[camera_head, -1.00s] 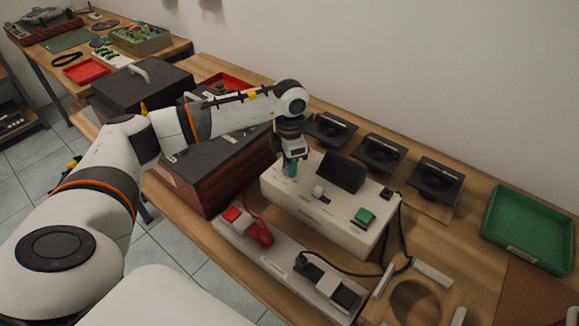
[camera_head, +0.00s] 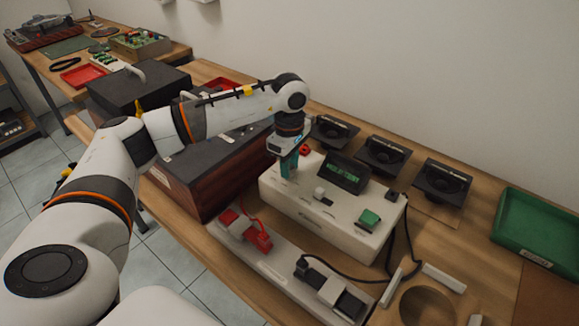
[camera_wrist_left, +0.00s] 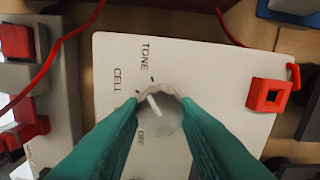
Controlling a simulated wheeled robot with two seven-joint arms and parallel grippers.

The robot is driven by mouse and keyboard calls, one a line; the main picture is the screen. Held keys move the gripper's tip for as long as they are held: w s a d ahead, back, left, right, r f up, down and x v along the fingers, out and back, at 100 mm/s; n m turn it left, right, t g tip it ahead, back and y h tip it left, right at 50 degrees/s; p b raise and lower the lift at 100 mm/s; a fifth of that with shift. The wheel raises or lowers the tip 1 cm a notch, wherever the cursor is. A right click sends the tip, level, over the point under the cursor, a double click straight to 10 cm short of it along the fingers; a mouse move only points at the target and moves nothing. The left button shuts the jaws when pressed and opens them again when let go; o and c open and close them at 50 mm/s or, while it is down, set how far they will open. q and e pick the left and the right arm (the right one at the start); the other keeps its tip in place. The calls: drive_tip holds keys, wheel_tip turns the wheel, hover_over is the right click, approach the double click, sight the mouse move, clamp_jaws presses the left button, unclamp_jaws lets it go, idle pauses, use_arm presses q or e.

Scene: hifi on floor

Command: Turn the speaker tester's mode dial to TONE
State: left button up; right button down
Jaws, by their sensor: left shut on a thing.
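The speaker tester (camera_head: 315,215) is a white box on the bench, with a lit display (camera_head: 343,177) showing green text. Its mode dial (camera_wrist_left: 160,112) is a round pale knob with a white pointer line, surrounded by the labels TONE, CELL and OFF in the left wrist view. The pointer aims up and left, between the CELL and TONE ticks. My left gripper (camera_head: 288,172) has its green fingers shut on the dial from both sides, at the tester's left end. The fingers hide the dial in the head view. My right gripper is out of view.
A power strip (camera_head: 285,268) with a red plug and switch lies in front of the tester. Several black speakers (camera_head: 383,155) stand behind it. A brown wooden cabinet (camera_head: 205,170) is to the left. A green tray (camera_head: 535,230) sits at the right. Red sockets (camera_wrist_left: 268,95) are on the tester.

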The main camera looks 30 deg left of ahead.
use_arm(q)
drive_tip(key=shift+r+m+b, duration=0.1)
drive_tip(key=shift+m+b, duration=0.2)
drive_tip(key=shift+m, duration=0.6)
drive_tip(key=o, duration=1)
wheel_tip(320, 180, up, 12)
